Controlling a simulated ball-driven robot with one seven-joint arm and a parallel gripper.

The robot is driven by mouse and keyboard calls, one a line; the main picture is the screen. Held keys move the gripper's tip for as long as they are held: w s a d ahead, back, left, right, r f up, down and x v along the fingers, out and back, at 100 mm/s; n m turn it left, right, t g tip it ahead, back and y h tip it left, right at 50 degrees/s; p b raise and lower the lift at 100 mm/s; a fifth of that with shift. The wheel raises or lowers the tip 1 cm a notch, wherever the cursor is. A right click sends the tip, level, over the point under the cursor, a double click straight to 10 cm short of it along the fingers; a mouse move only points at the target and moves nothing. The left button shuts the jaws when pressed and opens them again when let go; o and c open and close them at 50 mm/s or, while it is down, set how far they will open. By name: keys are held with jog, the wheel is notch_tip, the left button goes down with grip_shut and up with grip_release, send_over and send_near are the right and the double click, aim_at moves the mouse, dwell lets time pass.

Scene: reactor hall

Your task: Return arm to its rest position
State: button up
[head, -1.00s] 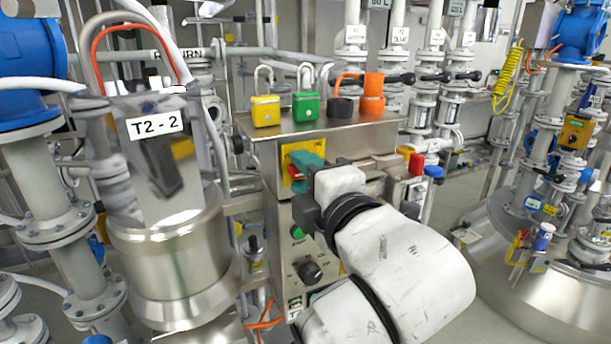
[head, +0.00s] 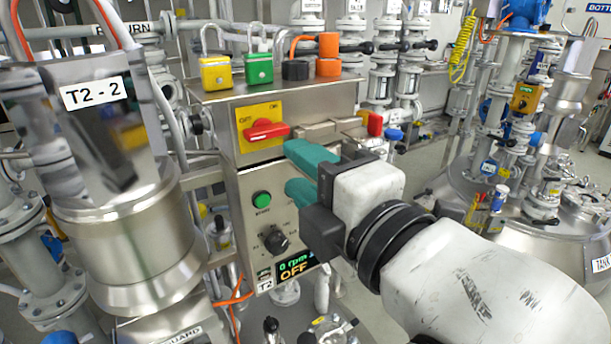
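My gripper (head: 290,168) has two teal fingers that stand apart, with nothing between them. It is in front of the steel control box (head: 232,188), to the right of the red switch handle (head: 266,129) on its yellow plate. A gap shows between the fingers and the handle. My white arm comes in from the lower right. The handle lies roughly horizontal across the plate. Below it are a green button (head: 261,199), a black knob (head: 275,241) and a display (head: 295,267) reading 0 rpm OFF.
Yellow (head: 215,73) and green (head: 259,69) padlocks, a black piece and an orange piece (head: 328,67) sit on the box top. A steel vessel labelled T2-2 (head: 125,230) stands left. Red and blue parts stick out right of the box. Pipes and a large tank (head: 520,240) fill the right.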

jog(key=d+f+m+g+h, duration=0.2)
jog(key=d+f+m, duration=0.25)
jog(key=f, duration=0.45)
jog(key=s+d+f+m+g+h, duration=0.15)
jog(key=d+f+m, duration=0.3)
jog(key=f, duration=0.45)
jog(key=d+f+m+g+h, duration=0.25)
jog(key=d+f+m, duration=0.2)
jog(key=f, duration=0.35)
jog(key=s+d+f+m+g+h, duration=0.2)
jog(key=s+d+f+m+g, duration=0.2)
jog(key=s+f, duration=0.7)
jog(key=s+d+f+m+g+h, duration=0.2)
jog(key=s+d+f+m+g, duration=0.2)
jog(key=s+d+f+m, duration=0.4)
jog(key=s+d+f, duration=0.3)
jog(key=s, duration=0.1)
jog(key=shift+s+f, duration=0.3)
jog(key=shift+s, duration=0.1)
